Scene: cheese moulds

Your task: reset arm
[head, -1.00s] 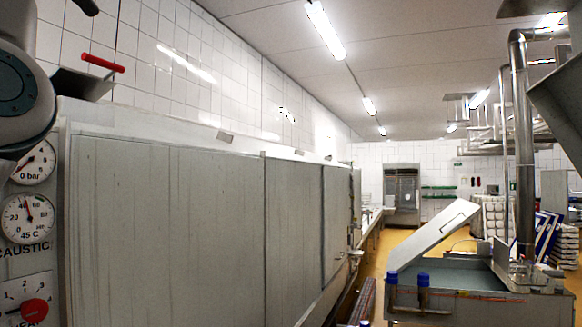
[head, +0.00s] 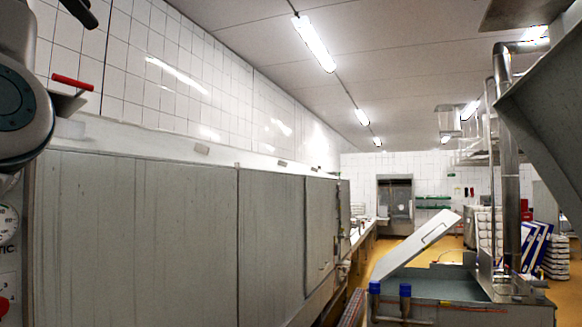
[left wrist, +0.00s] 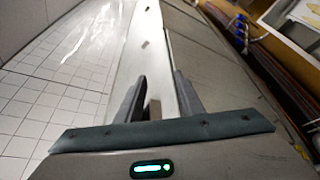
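My left gripper (left wrist: 158,92) shows in the left wrist view. Its two dark fingers stand apart, with no held object visible between them. Beyond the fingers lie the pale top ledge and grey side of the long cabinet. In the head view, a grey rounded part of my left arm (head: 20,105) fills the upper left edge; the fingers cannot be made out there. My right gripper is in neither view.
A long grey cabinet (head: 190,235) runs along the left wall, close by. A red handle (head: 73,83) shows near my left arm. A steel vat (head: 450,298) with a raised lid (head: 415,245) stands right. A dark slanted panel (head: 550,110) hangs upper right.

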